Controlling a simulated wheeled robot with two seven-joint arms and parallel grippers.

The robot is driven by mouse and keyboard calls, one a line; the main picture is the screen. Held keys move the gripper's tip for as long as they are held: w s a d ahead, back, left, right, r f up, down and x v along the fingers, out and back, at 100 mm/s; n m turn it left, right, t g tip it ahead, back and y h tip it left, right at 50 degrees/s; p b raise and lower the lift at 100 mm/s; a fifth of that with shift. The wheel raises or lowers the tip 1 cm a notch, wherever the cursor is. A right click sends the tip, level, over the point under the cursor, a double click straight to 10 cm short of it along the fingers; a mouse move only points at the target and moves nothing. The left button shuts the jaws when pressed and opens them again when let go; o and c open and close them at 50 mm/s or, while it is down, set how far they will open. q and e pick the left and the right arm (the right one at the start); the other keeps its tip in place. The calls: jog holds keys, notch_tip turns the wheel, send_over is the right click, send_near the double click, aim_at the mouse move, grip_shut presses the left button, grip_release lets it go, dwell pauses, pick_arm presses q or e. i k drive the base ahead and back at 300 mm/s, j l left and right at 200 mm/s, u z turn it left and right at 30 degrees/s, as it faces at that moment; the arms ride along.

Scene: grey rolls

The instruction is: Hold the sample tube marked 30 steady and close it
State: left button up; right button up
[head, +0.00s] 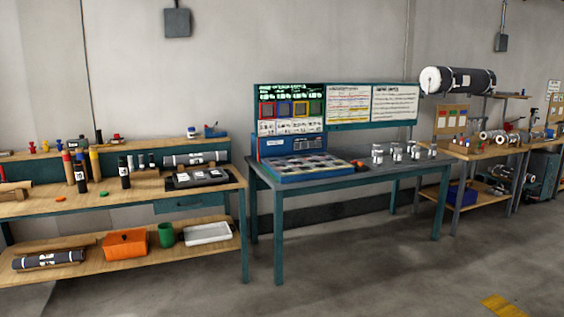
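Several upright tubes stand on the left workbench. One black tube with a white label (124,172) is near the front of the bench. Another dark labelled tube (81,172) stands to its left, beside a brown tube (68,168) and a yellow one (95,165). The labels are too small to read, so I cannot tell which tube is marked 30. I cannot make out its cap. Neither of my grippers is in view.
The left workbench (215,196) has a lower shelf with an orange box (125,243), a green mug (166,235) and a white tray (208,233). A teal table (345,172) in the middle carries a sorting tray (325,176) and several jars. The floor in front is clear.

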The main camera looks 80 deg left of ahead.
aim_at(79, 167)
jog(key=u, duration=4.05)
